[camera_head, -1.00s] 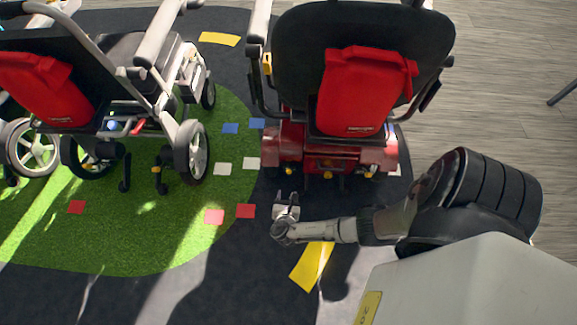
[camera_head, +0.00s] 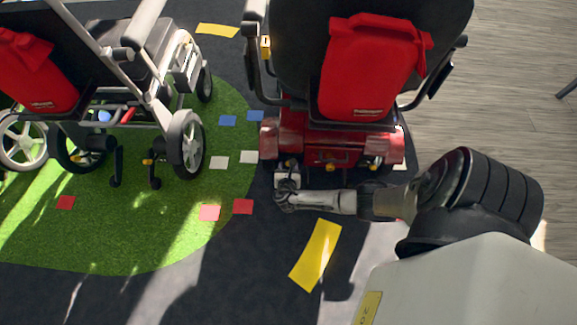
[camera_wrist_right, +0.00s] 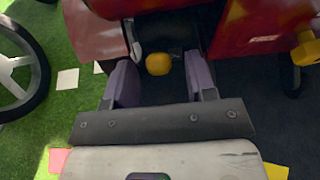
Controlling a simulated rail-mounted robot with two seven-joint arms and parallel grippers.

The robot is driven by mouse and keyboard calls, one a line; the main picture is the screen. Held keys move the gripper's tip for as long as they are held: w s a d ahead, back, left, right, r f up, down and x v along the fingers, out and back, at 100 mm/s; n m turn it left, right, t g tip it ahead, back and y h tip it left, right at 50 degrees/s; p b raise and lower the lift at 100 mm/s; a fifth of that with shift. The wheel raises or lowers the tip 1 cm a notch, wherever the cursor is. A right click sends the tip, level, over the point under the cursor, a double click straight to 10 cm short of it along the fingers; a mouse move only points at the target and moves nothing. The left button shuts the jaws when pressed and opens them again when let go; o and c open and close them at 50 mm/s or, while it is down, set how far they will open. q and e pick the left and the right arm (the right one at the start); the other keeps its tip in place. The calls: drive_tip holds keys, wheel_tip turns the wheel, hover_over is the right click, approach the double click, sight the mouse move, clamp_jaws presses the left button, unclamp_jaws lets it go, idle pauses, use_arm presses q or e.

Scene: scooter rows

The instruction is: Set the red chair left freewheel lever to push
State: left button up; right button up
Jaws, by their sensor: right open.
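The red chair (camera_head: 340,146) stands right of centre in the head view, its black backrest and a red bag towards me. My right gripper (camera_head: 289,168) is low at the left part of its red rear base. In the right wrist view my right gripper (camera_wrist_right: 157,84) is open, with purple-grey pads. A yellow-orange knob (camera_wrist_right: 158,64), which looks like the left freewheel lever's end, shows between and just beyond the fingertips, apart from both. The lever's setting cannot be told. My left gripper is not in view.
Another yellow knob (camera_wrist_right: 306,48) is at the right edge of the right wrist view. A grey-framed wheelchair (camera_head: 150,90) with a red bag stands to the left on green turf. A yellow floor patch (camera_head: 315,255) lies below my right forearm.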

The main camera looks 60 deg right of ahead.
drive_tip(key=shift+w+d+f, duration=0.25)
drive_tip(key=shift+w+d, duration=0.05)
drive_tip(key=shift+d, duration=0.3)
drive_tip(key=shift+c, duration=0.4)
clamp_jaws()
